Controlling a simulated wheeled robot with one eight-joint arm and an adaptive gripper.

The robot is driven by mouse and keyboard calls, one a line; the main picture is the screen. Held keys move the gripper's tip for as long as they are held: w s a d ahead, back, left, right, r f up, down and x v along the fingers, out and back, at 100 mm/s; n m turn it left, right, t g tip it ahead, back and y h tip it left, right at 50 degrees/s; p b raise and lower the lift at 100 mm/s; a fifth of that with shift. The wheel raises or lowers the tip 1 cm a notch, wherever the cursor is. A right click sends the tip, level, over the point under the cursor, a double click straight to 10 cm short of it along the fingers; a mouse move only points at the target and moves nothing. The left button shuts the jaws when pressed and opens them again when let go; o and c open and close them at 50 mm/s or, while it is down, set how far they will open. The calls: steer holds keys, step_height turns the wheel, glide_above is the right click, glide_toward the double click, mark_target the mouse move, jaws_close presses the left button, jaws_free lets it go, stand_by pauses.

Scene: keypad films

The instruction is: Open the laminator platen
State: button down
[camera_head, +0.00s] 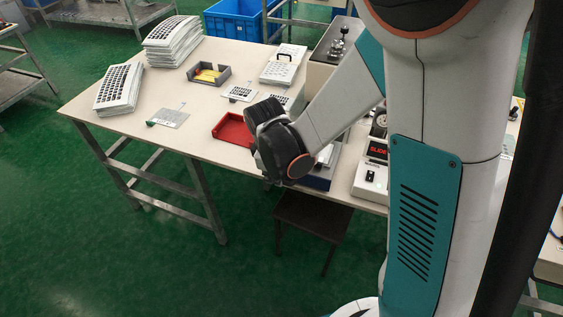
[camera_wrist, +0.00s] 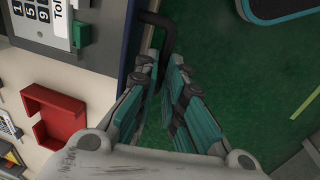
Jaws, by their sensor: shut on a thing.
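The laminator (camera_head: 318,178) stands at the table's front edge, mostly hidden behind my arm in the head view. In the wrist view its dark blue side (camera_wrist: 131,40) runs down the picture, with a keypad sheet (camera_wrist: 52,18) and a green block beside it. A black bent handle (camera_wrist: 165,22) sticks out past the table edge over the floor. My gripper (camera_wrist: 163,68) is shut on this handle, with the fingers around its lower end. In the head view the fingers are hidden by my wrist. How far the platen is raised cannot be told.
A red tray (camera_head: 233,130) lies left of the laminator. A control box (camera_head: 372,178) with a red display stands to its right. A grey tray (camera_head: 208,74), keypad sheets and stacks (camera_head: 119,88) lie further left. A dark stool (camera_head: 313,214) stands below the table edge.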

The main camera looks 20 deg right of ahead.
steer(key=shift+s+a, duration=0.75)
steer(key=shift+s, duration=0.2)
steer(key=c, duration=1.7)
jaws_free()
step_height(320, 180, up, 10)
steer(key=s+d+r+m+t, duration=0.2)
steer(key=s+d+r+m, duration=0.1)
steer(key=s, duration=0.1)
steer(key=s+d+r+m+t, duration=0.1)
steer(key=s+d+r+m, duration=0.2)
steer(key=s+m, duration=0.1)
steer(key=s+d+r+m+t+y, duration=0.1)
steer(key=s+d+r+m+t, duration=0.1)
steer(key=s+d+r+m, duration=0.1)
steer(key=shift+s+r+m+t, duration=0.3)
steer(key=shift+s+r+m, duration=0.25)
steer(key=shift+s, duration=0.2)
